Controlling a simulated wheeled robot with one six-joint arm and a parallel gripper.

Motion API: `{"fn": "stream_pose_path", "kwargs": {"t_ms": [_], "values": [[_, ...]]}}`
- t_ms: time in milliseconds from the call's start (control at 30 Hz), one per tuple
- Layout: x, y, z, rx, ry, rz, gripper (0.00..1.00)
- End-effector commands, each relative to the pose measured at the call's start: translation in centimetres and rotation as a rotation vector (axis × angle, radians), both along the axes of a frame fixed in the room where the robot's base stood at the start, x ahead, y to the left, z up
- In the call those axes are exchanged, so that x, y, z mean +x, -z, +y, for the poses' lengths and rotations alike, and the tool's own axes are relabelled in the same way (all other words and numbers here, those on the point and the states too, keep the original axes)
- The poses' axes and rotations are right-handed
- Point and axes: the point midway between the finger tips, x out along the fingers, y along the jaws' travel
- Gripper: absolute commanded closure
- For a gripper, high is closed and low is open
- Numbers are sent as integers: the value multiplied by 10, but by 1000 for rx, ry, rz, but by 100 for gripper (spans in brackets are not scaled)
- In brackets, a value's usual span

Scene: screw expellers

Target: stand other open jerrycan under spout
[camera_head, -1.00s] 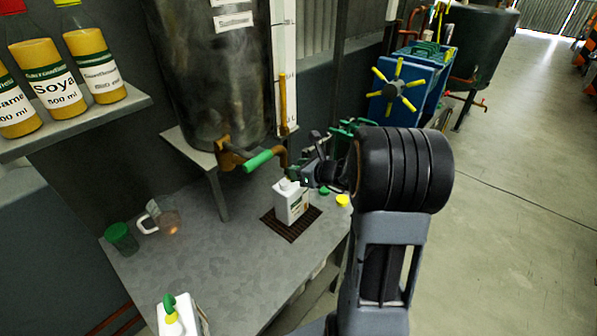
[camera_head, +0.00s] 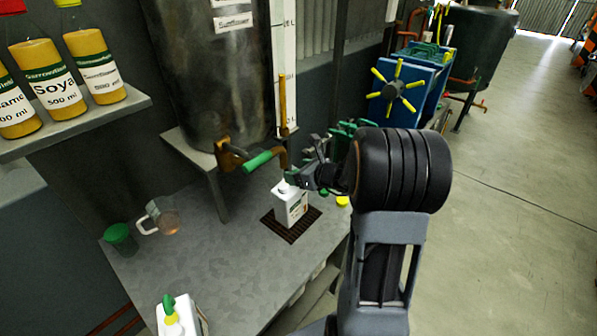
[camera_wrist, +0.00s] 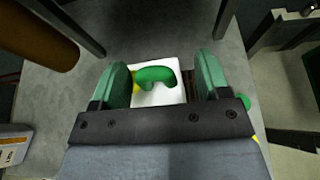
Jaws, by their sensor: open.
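A white jerrycan (camera_head: 291,208) stands upright on the dark drip grate (camera_head: 276,229), close to the brown spout (camera_head: 283,158) of the tank. In the wrist view its white top (camera_wrist: 158,97) and green handle (camera_wrist: 156,75) show between my fingers. My gripper (camera_wrist: 161,75) is open, one green finger on each side of the handle, with gaps visible. In the head view my gripper (camera_head: 306,177) is beside the jerrycan's top, partly hidden by my wrist. A second white jerrycan (camera_head: 190,318) with a green handle and yellow top stands at the table's near left, cut by the frame.
The spout's tap has a green lever (camera_head: 257,161). A yellow cap (camera_head: 343,201) lies right of the grate. A glass jug (camera_head: 165,221) and green container (camera_head: 121,239) stand at the left. The table (camera_head: 205,265) is clear between the two jerrycans.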

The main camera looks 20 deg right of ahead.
Motion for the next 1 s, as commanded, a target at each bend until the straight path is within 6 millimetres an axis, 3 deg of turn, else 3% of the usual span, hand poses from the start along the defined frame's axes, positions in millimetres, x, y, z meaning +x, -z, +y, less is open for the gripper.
{"fn": "stream_pose_path", "kwargs": {"t_ms": [167,500,767,867,1000], "values": [[-13,-8,-7,0,3,-2,30],[-67,-33,-32,-1,3,-3,30],[-94,-44,-44,-1,1,-2,30],[-99,-46,-36,-36,-44,3,30],[-112,-44,11,-255,-303,11,30]]}}
